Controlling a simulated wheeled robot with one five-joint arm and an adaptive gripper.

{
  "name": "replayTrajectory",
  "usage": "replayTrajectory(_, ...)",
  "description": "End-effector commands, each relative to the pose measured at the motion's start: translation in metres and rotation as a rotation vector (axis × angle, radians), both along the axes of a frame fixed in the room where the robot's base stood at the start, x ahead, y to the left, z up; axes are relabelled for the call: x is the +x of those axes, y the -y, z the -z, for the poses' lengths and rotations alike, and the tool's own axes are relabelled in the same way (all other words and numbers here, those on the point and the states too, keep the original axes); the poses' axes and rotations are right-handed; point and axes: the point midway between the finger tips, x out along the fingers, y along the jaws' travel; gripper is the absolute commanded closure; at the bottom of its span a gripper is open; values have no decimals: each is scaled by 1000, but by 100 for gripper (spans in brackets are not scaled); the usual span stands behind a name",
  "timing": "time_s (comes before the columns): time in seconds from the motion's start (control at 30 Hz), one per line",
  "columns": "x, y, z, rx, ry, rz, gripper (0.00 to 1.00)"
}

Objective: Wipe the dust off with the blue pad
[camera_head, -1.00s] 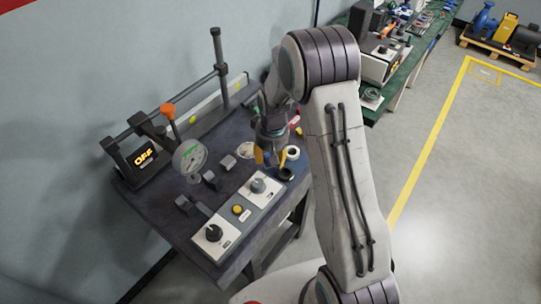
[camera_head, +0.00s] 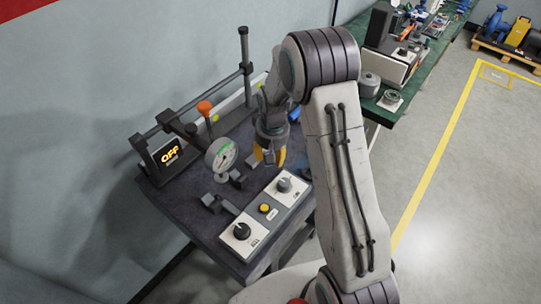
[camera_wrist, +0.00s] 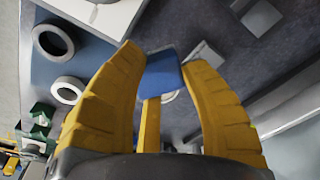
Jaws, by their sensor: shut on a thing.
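The blue pad (camera_wrist: 162,75) is a small blue block between the two yellow fingers of my gripper (camera_wrist: 165,78) in the wrist view. My gripper is shut on it. A yellow strip runs below the pad; I cannot tell if it is a handle or another finger. In the head view my gripper (camera_head: 269,156) points down over the dark test bench (camera_head: 205,215), beside the pressure gauge. The pad is not clear there. A pale patch (camera_wrist: 171,97) shows partly behind the pad; I cannot tell whether it is dust. I cannot tell whether the pad touches the bench.
A dial gauge (camera_head: 221,156), an OFF display (camera_head: 171,153) and an orange-knobbed lever (camera_head: 205,108) stand left of my gripper. A knob panel (camera_head: 265,210) lies at the front. Two rings (camera_wrist: 52,41) (camera_wrist: 67,90) lie left in the wrist view. A green bench (camera_head: 395,112) stands right.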

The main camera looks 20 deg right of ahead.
Motion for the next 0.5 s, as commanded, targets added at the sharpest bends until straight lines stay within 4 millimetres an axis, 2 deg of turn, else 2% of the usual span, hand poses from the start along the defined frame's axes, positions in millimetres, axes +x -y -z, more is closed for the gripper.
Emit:
replayTrajectory(0.33, 13, 0, -8, 26, -6, 226, 92)
replayTrajectory(0.5, 24, 0, -14, 48, -13, 431, 92)
